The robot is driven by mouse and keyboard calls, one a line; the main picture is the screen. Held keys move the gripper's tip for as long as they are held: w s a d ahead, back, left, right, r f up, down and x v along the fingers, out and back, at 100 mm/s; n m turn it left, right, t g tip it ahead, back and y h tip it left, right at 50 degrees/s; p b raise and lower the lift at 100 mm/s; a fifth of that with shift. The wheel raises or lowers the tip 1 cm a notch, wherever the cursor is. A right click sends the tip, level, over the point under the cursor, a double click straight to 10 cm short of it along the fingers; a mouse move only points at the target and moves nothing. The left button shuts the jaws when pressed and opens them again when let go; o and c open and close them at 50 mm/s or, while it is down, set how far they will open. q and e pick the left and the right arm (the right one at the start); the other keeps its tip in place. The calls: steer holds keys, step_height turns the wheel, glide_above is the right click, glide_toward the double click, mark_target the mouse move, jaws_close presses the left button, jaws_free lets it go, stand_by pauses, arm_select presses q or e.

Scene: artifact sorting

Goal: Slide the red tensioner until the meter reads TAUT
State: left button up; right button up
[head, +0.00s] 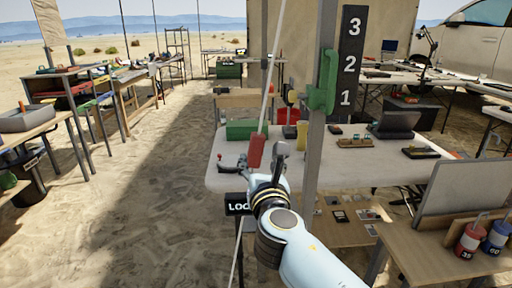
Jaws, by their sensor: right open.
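The red tensioner (256,151) is a tilted red block on a pale, slanting line (268,95) that runs from the top of the head view down past the table edge. The meter (236,204) is a small black box on the line below it. It shows "LOO" in white, and my arm hides the rest of the word. My right gripper (268,162) is open, right at the tensioner's lower end. One dark finger stands just right of the tensioner; the other is hard to make out. I cannot tell whether they touch. My left gripper is not in view.
A grey post (318,140) with a green handle (323,82) stands just right of the line. A black board (348,58) numbered 1 to 3 is behind it. The white table (380,172) holds a green box (241,130) and small items.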

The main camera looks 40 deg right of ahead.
mark_target(257, 152)
steer(key=x, duration=0.7)
steer(key=shift+w+d, duration=0.1)
steer(key=shift+w, duration=0.15)
jaws_close()
